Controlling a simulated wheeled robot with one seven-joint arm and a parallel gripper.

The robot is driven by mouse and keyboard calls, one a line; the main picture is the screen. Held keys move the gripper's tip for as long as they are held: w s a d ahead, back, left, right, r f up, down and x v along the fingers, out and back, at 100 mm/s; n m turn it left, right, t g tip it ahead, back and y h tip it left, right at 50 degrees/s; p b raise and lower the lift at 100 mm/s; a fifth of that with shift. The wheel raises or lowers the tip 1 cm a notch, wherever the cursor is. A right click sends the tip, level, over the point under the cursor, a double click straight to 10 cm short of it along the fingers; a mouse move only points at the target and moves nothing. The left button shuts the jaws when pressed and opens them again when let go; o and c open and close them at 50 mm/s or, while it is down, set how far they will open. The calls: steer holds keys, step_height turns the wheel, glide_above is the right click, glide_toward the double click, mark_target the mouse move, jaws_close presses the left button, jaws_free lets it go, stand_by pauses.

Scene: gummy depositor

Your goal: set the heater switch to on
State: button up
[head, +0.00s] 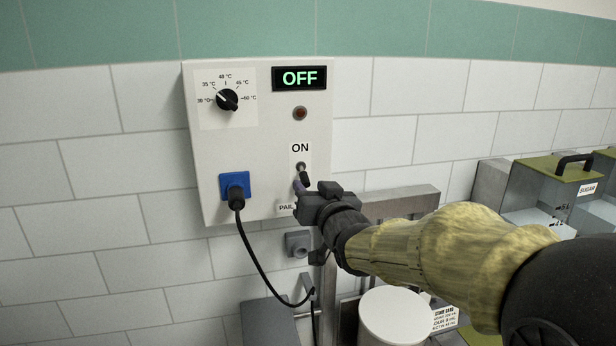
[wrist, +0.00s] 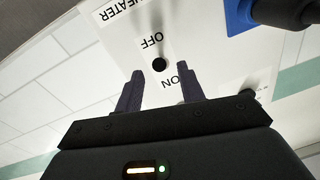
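The heater switch (head: 303,174) is a small toggle on the white control box (head: 262,140), below the "ON" label. Its lever points down, away from "ON", and the display (head: 299,78) reads "OFF". In the wrist view, which is upside down, the black tip of the switch (wrist: 159,64) shows between the "OFF" and "ON" lettering. My gripper (head: 301,186) is at the box from the lower right, close below the switch. In the wrist view my gripper (wrist: 160,88) has its two fingers spread, one on each side of the lever's line. Contact with the lever cannot be told.
A temperature knob (head: 228,100) is at upper left of the box and a dark red lamp (head: 300,113) sits above the switch. A blue socket with a black plug (head: 235,188) is left of the switch, its cable hanging down. A white cylinder (head: 396,315) stands below.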

mark_target(307, 183)
steer(key=shift+p+x, duration=0.45)
steer(key=shift+x, duration=0.65)
steer(key=shift+w+a, duration=0.15)
steer(key=shift+w, duration=0.25)
jaws_close()
